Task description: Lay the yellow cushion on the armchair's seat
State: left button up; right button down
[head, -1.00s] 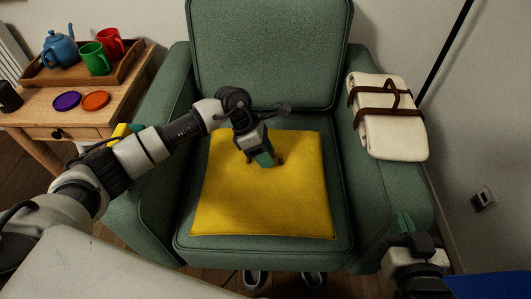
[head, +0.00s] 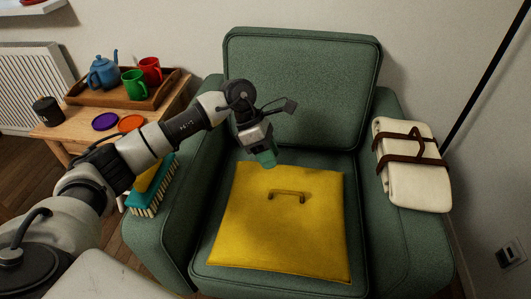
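The yellow cushion (head: 270,235) lies flat on the seat of the green armchair (head: 300,85). It is turned slightly, and its small handle (head: 287,193) stands free near the middle of its top. My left gripper (head: 264,160) hangs above the cushion's back edge, apart from the handle, with nothing seen in it. Its teal fingertips overlap in this view, so their opening cannot be made out. My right gripper is not in view.
A folded cream blanket with brown straps (head: 408,165) lies on the right armrest. On the left, a wooden side table (head: 72,130) holds a tray with a blue teapot (head: 103,73) and mugs, coasters and a black cup.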

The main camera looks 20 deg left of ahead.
pick_arm(q)
jog(key=s+d+r+n+t+h, duration=0.3)
jog(key=d+r+n+t+h, duration=0.1)
jog(key=d+n+h, duration=0.3)
jog(key=s+d+r+n+t+h, duration=0.2)
jog(key=d+r+n+t+h, duration=0.3)
jog(key=d, duration=0.4)
jog(key=s+a+f+n+t+y, duration=0.1)
jog(key=a+f+n+t+y, duration=0.35)
jog(key=n, duration=0.85)
jog(key=s+a+f+n+t+y, duration=0.15)
jog(key=a+n+t+y, duration=0.4)
jog(key=n+y, duration=0.6)
jog(key=s+a+f+n+g, duration=0.3)
jog(key=s+f+n+g, duration=0.6)
jog(key=s+f+n, duration=0.2)
jog(key=shift+s+a+f+g+y, duration=0.3)
jog(key=shift+s+f+y, duration=0.1)
jog(key=shift+s, duration=0.85)
